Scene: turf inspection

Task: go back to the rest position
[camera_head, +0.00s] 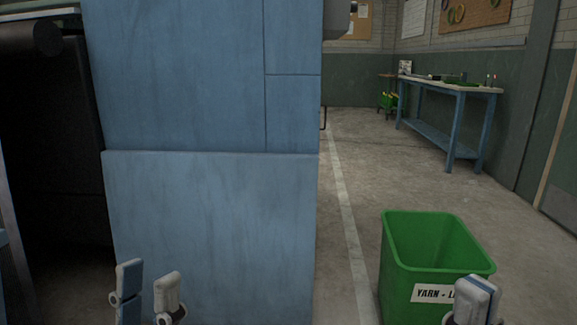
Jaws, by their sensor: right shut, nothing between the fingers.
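My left gripper (148,287) shows at the bottom left of the head view, in front of the blue panelled machine. Its two pale fingertips stand upright and apart, with nothing visible between them. My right gripper (476,297) shows at the bottom right, in front of the green bin. Its fingertips are together and hold nothing. It covers part of the bin's label. The lower parts of both grippers and both arms are cut off by the bottom edge.
The blue machine (210,230) fills the left half, with a dark opening at far left. A green bin (405,275) labelled "YARN" stands on the floor at right, its visible inside empty. A blue workbench (455,87) stands farther back. The floor between is clear.

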